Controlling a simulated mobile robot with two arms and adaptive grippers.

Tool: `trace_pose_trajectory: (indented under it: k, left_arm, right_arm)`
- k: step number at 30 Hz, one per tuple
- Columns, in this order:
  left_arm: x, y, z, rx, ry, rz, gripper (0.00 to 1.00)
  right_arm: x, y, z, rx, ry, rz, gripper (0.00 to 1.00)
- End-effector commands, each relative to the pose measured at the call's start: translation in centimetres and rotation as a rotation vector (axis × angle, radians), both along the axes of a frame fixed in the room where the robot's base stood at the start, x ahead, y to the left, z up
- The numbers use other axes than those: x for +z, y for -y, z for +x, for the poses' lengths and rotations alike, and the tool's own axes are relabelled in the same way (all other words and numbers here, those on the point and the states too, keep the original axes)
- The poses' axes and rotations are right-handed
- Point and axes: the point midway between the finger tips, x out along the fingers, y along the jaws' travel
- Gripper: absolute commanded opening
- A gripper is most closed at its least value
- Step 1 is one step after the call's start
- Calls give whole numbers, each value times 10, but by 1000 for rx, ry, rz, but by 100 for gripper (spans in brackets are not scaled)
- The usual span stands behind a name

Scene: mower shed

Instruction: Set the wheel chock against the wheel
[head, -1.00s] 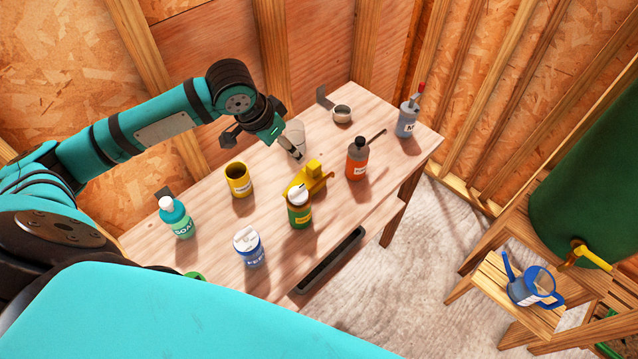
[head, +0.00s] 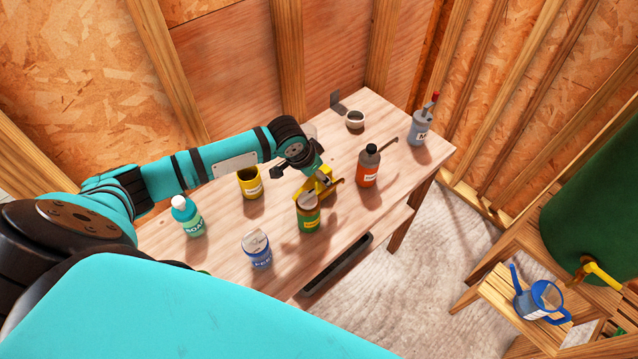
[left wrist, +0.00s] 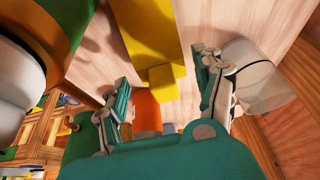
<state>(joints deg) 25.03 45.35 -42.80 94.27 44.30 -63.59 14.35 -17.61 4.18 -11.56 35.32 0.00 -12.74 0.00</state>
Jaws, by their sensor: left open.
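In the left wrist view the chock (left wrist: 148,35) has a small raised block that shows between the fingers. My left gripper (head: 320,180) is open and low over the chock; its fingers (left wrist: 165,82) stand apart on either side of the block. I cannot tell whether they touch it. My right gripper is not in view. No wheel shows in either view.
A yellow tin (head: 249,182), soap bottle (head: 187,215), blue-labelled jar (head: 257,250) and grey can (head: 421,125) stand around. A clear cup (left wrist: 250,80) is beside the gripper.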

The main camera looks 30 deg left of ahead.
Motion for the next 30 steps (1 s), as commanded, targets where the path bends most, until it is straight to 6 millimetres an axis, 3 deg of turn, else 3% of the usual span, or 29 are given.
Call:
trace_pose_trajectory:
  k: [6,13,26,30]
  left_arm:
    - [-20,3,9,0,1,1,69]
    - [-21,3,9,-1,2,1,69]
    - [-21,3,9,0,2,0,13]
    - [-21,2,9,0,2,0,12]
  right_arm:
    - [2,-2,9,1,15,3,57]
    - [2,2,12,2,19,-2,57]
    - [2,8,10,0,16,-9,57]
    - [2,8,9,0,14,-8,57]
